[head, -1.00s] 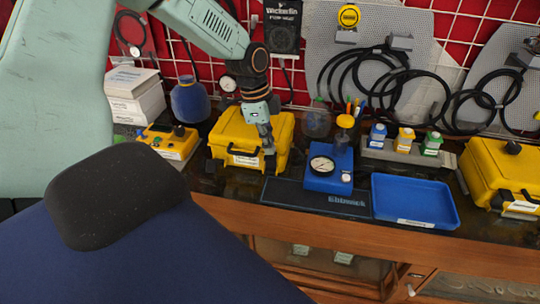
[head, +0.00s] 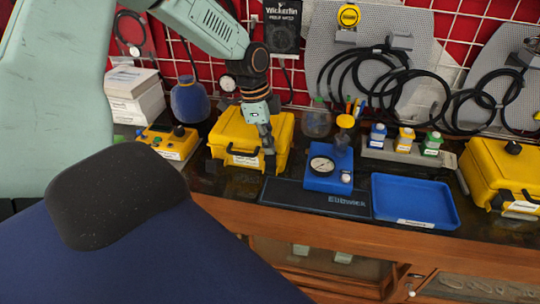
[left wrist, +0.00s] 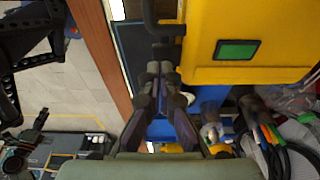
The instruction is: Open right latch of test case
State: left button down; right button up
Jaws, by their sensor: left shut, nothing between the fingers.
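The yellow case (head: 232,133) stands shut on the bench at the left of the head view, with a black handle and a white label on its front. My left gripper (head: 268,148) points down at the right part of the case's front. It is shut and empty. In the left wrist view, the closed fingertips (left wrist: 159,68) are beside the yellow case (left wrist: 270,25), close to a dark fitting (left wrist: 165,50) at its edge. The fingers partly cover the right latch area, so the latch's state and any contact are unclear. My right gripper is out of view.
A blue regulator block with gauge (head: 325,170) stands right of the case on a dark mat (head: 290,193). A blue tray (head: 410,200) lies farther right. A yellow instrument (head: 165,140) is left of the case. Another yellow case (head: 490,170) stands far right.

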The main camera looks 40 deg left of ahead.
pick_arm(q)
jog(key=shift+f+b, duration=0.4)
jog(key=shift+f, duration=0.45)
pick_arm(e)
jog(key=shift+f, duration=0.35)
